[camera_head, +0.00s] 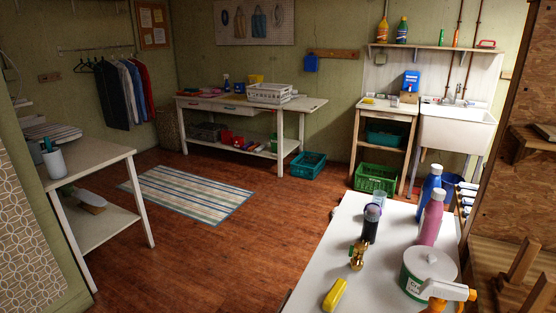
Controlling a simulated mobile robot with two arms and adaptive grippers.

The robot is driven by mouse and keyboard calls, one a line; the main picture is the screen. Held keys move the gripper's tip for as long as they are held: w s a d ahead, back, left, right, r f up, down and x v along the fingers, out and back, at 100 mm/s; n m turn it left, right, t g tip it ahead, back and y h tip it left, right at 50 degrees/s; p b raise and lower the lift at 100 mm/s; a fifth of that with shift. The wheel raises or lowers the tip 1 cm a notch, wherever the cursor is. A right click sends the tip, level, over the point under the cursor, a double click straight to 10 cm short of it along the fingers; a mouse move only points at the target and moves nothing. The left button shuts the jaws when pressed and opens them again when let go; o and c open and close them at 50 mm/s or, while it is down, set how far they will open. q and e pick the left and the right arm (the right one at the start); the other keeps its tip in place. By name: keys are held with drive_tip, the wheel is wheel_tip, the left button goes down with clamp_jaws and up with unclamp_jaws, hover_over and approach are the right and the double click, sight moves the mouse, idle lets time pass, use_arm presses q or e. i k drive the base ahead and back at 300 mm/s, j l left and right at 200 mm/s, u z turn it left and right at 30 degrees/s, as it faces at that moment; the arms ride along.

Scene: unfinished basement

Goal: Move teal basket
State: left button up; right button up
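A teal basket (308,165) with slatted sides stands upright on the wooden floor, just right of the long white workbench (250,104) at the back wall. Its open top faces up, and its inside looks dark. A second teal bin (384,135) sits on the middle shelf of the small stand beside the sink, so two things of about this colour show. Neither of my grippers is in view.
A green crate (376,180) stands on the floor under the small stand. A white table (310,284) with bottles and a tub fills the front right. Another white table (88,166) stands at left. The floor around the striped rug (190,194) is clear.

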sight(308, 169)
drive_tip(key=i+j+u, duration=0.2)
drive_tip(key=j, duration=0.45)
drive_tip(key=i+j+u, duration=0.2)
drive_tip(key=i+j, duration=0.25)
drive_tip(key=i+j+u, duration=0.2)
drive_tip(key=i+j, duration=0.2)
drive_tip(key=j, duration=0.25)
drive_tip(key=i+z, duration=0.35)
drive_tip(key=i, duration=0.15)
drive_tip(key=i+j+z, duration=0.4)
drive_tip(key=i+l+z, duration=0.25)
drive_tip(key=i+z, duration=0.2)
drive_tip(key=i, duration=0.55)
drive_tip(key=i+j+z, duration=0.1)
drive_tip(key=i+z, duration=0.3)
drive_tip(key=i, duration=0.6)
drive_tip(key=i+l+z, duration=0.25)
drive_tip(key=i, duration=0.8)
drive_tip(key=i+j+z, duration=0.25)
drive_tip(key=i, duration=0.8)
drive_tip(key=l, duration=0.1)
